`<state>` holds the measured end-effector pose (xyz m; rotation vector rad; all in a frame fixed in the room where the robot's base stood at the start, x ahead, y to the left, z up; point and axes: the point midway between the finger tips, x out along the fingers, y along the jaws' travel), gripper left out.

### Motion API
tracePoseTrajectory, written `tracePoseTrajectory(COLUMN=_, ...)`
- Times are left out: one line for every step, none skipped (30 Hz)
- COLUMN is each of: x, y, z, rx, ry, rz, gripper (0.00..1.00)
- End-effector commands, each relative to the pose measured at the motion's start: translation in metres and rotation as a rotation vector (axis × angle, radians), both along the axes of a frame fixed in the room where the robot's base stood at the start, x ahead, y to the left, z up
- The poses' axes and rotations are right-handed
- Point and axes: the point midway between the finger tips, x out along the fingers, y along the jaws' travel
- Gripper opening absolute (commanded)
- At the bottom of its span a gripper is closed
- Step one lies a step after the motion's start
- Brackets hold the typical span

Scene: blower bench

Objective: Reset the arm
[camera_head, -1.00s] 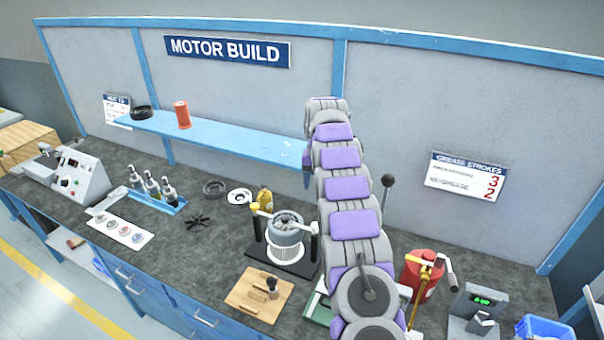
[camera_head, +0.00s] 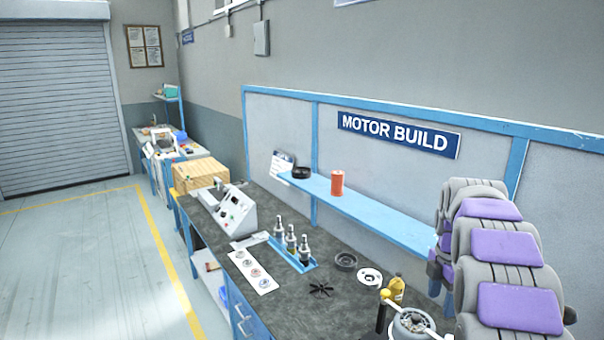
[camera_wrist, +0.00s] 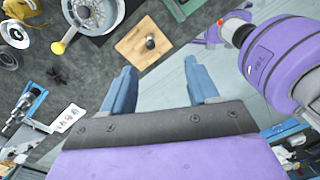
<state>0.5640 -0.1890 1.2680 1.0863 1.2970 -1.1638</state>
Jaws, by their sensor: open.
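My gripper (camera_wrist: 163,90) shows in the wrist view as two blue-grey fingers set well apart, with nothing between them. It points down over the bench edge and the floor. My arm rises at the right of the head view, in front of the back panel; the gripper itself is not visible there. The motor in its round fixture (camera_head: 412,324) is partly cut off at the bottom of the head view. It also shows at the top left of the wrist view (camera_wrist: 92,12). A wooden block (camera_wrist: 146,46) with a dark knob lies on the bench ahead of the fingers.
A blue shelf (camera_head: 370,212) carries a red can (camera_head: 337,183) and black ring (camera_head: 301,172). Open floor lies left.

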Motion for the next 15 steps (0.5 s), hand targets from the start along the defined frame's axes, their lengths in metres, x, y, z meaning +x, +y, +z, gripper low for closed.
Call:
tracePoseTrajectory(x=-0.011, y=0.010, z=0.002, rx=-0.003, ry=0.003, rz=-0.051, gripper=0.59)
tracePoseTrajectory(x=-0.016, y=0.016, z=0.005, rx=-0.006, ry=0.003, rz=-0.086, gripper=0.59)
tracePoseTrajectory(x=-0.024, y=0.023, z=0.006, rx=-0.008, ry=0.006, rz=-0.131, gripper=0.59)
tracePoseTrajectory(x=-0.030, y=0.028, z=0.006, rx=-0.010, ry=0.011, rz=-0.167, gripper=0.59)
tracePoseTrajectory(x=-0.036, y=0.033, z=0.007, rx=-0.012, ry=0.011, rz=-0.201, gripper=0.59)
tracePoseTrajectory(x=-0.044, y=0.040, z=0.009, rx=-0.014, ry=0.012, rz=-0.246, gripper=0.59)
tracePoseTrajectory(x=-0.051, y=0.045, z=0.009, rx=-0.017, ry=0.016, rz=-0.282, gripper=0.59)
tracePoseTrajectory(x=-0.057, y=0.049, z=0.009, rx=-0.019, ry=0.019, rz=-0.316, gripper=0.59)
tracePoseTrajectory(x=-0.066, y=0.056, z=0.011, rx=-0.022, ry=0.017, rz=-0.361, gripper=0.59)
tracePoseTrajectory(x=-0.072, y=0.061, z=0.011, rx=-0.024, ry=0.019, rz=-0.395, gripper=0.59)
tracePoseTrajectory(x=-0.079, y=0.066, z=0.010, rx=-0.027, ry=0.021, rz=-0.428, gripper=0.59)
tracePoseTrajectory(x=-0.088, y=0.072, z=0.011, rx=-0.030, ry=0.022, rz=-0.474, gripper=0.59)
tracePoseTrajectory(x=-0.095, y=0.077, z=0.011, rx=-0.032, ry=0.022, rz=-0.507, gripper=0.59)
tracePoseTrajectory(x=-0.103, y=0.081, z=0.010, rx=-0.034, ry=0.026, rz=-0.541, gripper=0.59)
tracePoseTrajectory(x=-0.113, y=0.087, z=0.009, rx=-0.038, ry=0.029, rz=-0.587, gripper=0.59)
